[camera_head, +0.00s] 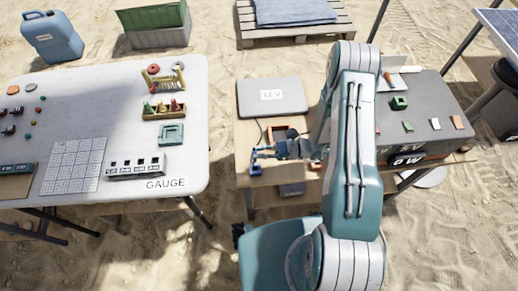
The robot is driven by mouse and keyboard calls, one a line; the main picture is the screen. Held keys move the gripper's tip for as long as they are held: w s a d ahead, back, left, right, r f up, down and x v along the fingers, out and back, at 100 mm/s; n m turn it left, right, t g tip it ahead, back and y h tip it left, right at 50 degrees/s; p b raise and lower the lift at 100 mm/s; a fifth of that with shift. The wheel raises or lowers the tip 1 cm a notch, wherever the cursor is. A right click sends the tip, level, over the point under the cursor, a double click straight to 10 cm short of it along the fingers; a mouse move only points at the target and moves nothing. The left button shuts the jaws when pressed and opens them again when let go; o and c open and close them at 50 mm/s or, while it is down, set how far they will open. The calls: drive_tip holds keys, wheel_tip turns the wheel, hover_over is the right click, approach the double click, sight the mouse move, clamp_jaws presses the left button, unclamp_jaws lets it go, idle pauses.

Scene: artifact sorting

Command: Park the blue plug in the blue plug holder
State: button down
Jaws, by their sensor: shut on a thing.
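My gripper (268,152) reaches left from my arm, low over the front of the wooden table (245,107). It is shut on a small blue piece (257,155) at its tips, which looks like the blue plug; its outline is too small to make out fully. Another small blue part (292,133) shows just above my gripper, beside an orange-brown tray (277,133). I cannot tell whether this is the blue plug holder. My arm and gripper hide part of the tabletop there.
A grey case marked 12 V (271,97) lies behind my gripper. The white GAUGE table (120,85) stands left, across a sandy gap.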

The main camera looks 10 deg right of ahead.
drive_tip(key=shift+f, duration=2.15)
drive_tip(key=shift+f, duration=0.85)
drive_tip(key=shift+s+f, duration=0.15)
drive_tip(key=shift+f, duration=0.05)
drive_tip(key=shift+s+f, duration=0.1)
drive_tip(key=shift+f, duration=0.15)
drive_tip(key=shift+s+f, duration=0.2)
drive_tip(key=shift+f, duration=0.1)
drive_tip(key=shift+w+r, duration=0.25)
drive_tip(key=shift+w, duration=0.05)
idle(0.4)
drive_tip(key=shift+w+r, duration=0.15)
drive_tip(key=shift+r, duration=0.1)
idle(1.2)
